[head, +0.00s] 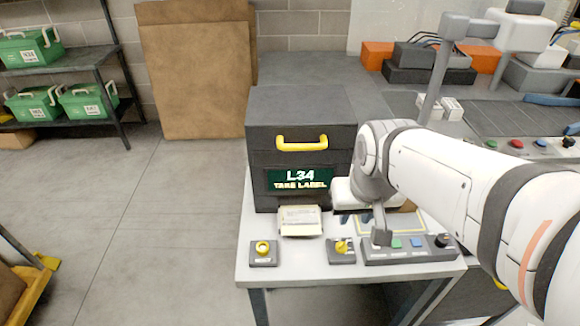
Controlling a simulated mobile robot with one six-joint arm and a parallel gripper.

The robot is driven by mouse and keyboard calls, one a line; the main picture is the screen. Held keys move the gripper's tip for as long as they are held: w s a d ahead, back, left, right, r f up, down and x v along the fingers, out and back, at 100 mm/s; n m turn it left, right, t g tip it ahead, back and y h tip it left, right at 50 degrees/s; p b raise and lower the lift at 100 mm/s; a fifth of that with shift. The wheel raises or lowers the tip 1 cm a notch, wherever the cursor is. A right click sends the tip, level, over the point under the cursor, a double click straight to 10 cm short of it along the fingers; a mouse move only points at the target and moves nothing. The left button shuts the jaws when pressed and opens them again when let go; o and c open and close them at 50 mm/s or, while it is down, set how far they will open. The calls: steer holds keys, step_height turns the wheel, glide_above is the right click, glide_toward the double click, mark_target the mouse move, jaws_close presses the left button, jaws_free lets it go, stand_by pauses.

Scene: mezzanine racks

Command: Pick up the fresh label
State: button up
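A dark label machine (301,140) with a yellow handle stands on a white table (320,275). Its green screen (299,179) reads "L34 TAKE LABEL". A pale label (299,215) with faint print lies at the machine's front, on a small cream-yellow tray (300,234). My gripper (366,217) is low over the table to the right of the label, apart from it in the picture. My arm and wrist hide part of the gripper, and whether its fingers are apart or hold anything is unclear.
A control box (263,254) with a yellow button, a yellow-knob switch (341,250) and a button panel (410,249) line the table's front. A yellow-edged pad (414,222) lies behind the panel. Green cases (30,48) sit on the left rack.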

steer(key=w+a+f, duration=0.5)
steer(key=w+a, duration=0.1)
steer(key=w, duration=0.4)
steer(key=b, duration=0.1)
glide_toward(283, 215)
steer(key=shift+p+x, duration=0.5)
steer(key=shift+x, duration=2.75)
steer(key=shift+s+a, duration=0.1)
steer(key=shift+c, duration=0.2)
jaws_close()
